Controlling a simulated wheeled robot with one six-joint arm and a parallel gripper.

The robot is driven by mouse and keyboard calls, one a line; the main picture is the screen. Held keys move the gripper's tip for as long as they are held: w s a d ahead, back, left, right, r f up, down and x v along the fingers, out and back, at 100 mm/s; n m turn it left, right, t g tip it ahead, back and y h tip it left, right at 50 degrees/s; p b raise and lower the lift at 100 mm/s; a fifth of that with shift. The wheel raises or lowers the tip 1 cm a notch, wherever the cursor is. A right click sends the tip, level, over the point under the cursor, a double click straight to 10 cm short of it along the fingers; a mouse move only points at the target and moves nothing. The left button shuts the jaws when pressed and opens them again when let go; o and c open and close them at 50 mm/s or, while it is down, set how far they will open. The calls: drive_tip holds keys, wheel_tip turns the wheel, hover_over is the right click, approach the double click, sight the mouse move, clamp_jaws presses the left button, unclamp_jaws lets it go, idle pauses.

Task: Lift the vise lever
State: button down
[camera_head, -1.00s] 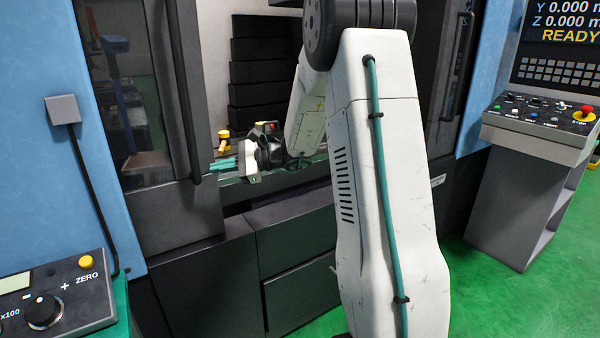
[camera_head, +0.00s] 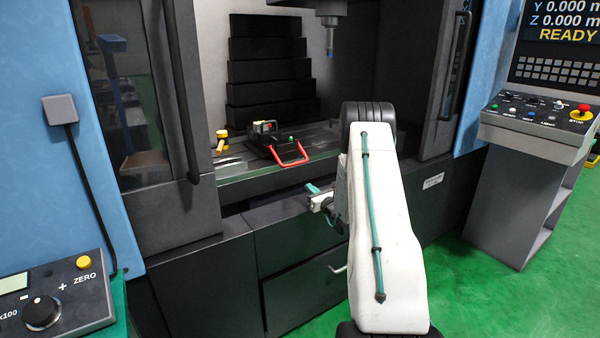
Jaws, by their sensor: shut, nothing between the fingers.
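The vise (camera_head: 262,146) is a dark block on the machine table, inside the open machine. Its red U-shaped lever (camera_head: 291,162) projects forward and slopes down to the right at the table's front edge. A small green knob (camera_head: 291,139) shows above the lever. My gripper (camera_head: 312,188), with teal fingers, is below and a little right of the lever, in front of the machine. It is apart from the lever and holds nothing. Its fingers are small in view and look close together. My arm hides part of the machine front.
A yellow-topped part (camera_head: 222,138) stands on the table left of the vise. The dark spindle with a blue-tipped tool (camera_head: 330,50) hangs above right. Sliding doors flank the opening. A control console (camera_head: 540,125) stands at right, and a handwheel box (camera_head: 50,300) at lower left.

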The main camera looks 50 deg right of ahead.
drive_tip(key=x, duration=1)
drive_tip(key=shift+w+a, duration=0.1)
drive_tip(key=shift+w, duration=0.05)
drive_tip(key=shift+s+a+r, duration=0.1)
drive_tip(key=shift+s+r, duration=0.4)
drive_tip(key=shift+r, duration=0.4)
drive_tip(key=shift+s+a+r, duration=0.1)
drive_tip(key=shift+s+r, duration=0.35)
drive_tip(key=shift+r, duration=0.45)
